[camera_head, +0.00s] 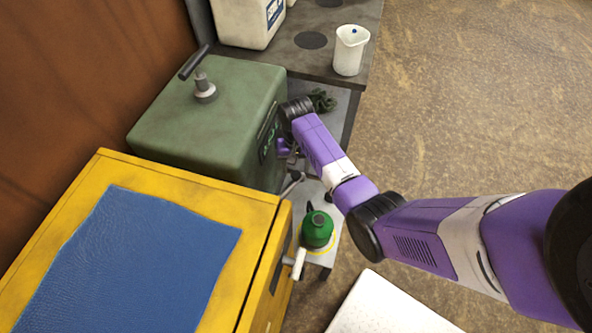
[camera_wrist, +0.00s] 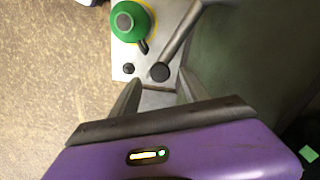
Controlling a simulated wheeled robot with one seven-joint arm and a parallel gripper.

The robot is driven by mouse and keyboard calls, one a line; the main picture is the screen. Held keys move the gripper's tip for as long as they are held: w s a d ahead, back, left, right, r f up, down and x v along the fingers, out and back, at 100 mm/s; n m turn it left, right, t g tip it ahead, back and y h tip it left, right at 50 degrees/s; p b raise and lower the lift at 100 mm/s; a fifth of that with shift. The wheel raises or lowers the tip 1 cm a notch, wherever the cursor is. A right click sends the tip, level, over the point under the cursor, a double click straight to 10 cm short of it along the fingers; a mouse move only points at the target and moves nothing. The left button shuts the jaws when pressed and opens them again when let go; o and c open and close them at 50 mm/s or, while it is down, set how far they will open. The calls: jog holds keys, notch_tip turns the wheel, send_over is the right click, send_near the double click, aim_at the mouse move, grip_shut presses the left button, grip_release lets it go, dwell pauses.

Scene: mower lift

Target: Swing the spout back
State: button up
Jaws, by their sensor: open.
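The spout (camera_wrist: 180,40) is a grey metal tube with a dark round end. In the wrist view it slants from the upper right to just beyond my fingertips. In the head view the spout (camera_head: 291,186) shows as a short piece low at the green tank's (camera_head: 215,120) right side. My gripper (camera_wrist: 157,85) is open and empty, one finger on each side of the picture below the spout's end. I cannot tell the depth gap. In the head view my gripper (camera_head: 288,150) is beside the tank's front, its fingertips partly hidden.
A green round container (camera_head: 317,228) stands on a small light stand (camera_head: 327,254) by the spout. A yellow cabinet (camera_head: 262,209) with a white handle (camera_head: 299,263) is close by. Floor is open at right.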

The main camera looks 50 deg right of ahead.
jog(key=shift+r, duration=2.35)
jog(key=shift+s+d+f, duration=0.2)
jog(key=shift+s, duration=0.05)
jog(key=c, duration=0.5)
jog(key=s+f+m, duration=0.1)
jog(key=s, duration=0.2)
jog(key=s+f+m+y, duration=0.1)
jog(key=s+f, duration=0.1)
jog(key=s, duration=0.1)
jog(key=s+f, duration=0.1)
jog(key=s, duration=0.2)
jog(key=shift+d+f+m, duration=0.35)
jog(key=shift+d+m, duration=0.05)
grip_shut()
jog(key=s+a+m+t, duration=0.1)
jog(key=s+m+t, duration=0.55)
jog(key=m, duration=0.75)
notch_tip(320, 180, up, 6)
jog(key=w+d+m+t, duration=0.1)
jog(key=d+m+t, duration=0.1)
jog(key=m, duration=0.6)
jog(key=w+r+b+x, duration=0.1)
jog(key=x, duration=1.2)
jog(key=shift+w+a, duration=0.35)
jog(key=shift+w, duration=0.05)
